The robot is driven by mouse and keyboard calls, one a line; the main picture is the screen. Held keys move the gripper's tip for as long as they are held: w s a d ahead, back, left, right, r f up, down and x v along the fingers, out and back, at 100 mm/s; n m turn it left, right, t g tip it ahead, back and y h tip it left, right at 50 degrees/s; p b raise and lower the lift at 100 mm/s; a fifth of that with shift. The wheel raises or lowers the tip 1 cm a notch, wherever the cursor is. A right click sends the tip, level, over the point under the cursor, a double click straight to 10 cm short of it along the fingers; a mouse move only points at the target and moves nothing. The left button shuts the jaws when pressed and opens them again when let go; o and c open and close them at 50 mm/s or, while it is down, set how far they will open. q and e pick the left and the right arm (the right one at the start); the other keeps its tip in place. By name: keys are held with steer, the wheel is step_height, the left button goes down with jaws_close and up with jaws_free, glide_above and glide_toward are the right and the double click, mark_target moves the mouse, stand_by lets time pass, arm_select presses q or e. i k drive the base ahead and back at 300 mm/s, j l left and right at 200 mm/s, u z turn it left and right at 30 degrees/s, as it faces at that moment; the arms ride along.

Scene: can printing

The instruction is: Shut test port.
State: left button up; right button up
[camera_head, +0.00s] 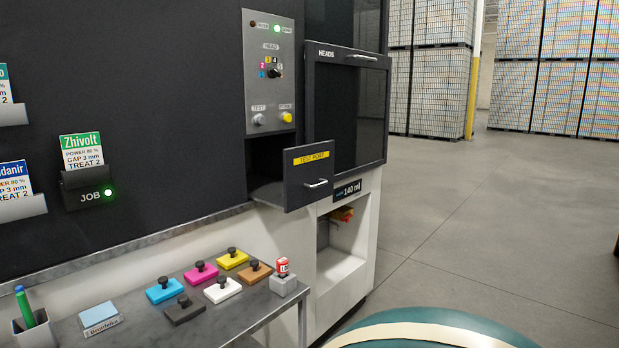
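The test port (308,172) is a dark drawer in the machine's front, with a yellow "TEST PORT" label and a light bar handle (316,183). It is pulled out, its front standing well clear of the dark opening behind it. The inside of the drawer is mostly hidden by its front panel. Neither of my grippers shows in the head view.
Above the drawer is a control panel (270,75) with a lit green lamp. To its right is the closed HEADS door (345,110). Below left, a grey shelf (225,318) holds several coloured pads and a red stamp (282,267). Open floor (480,220) lies right.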

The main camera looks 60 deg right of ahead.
mark_target(308, 169)
steer(key=z, duration=2.1)
steer(key=i+l, duration=0.2)
steer(key=i, duration=0.2)
steer(key=i+l, duration=0.25)
steer(key=i, duration=0.15)
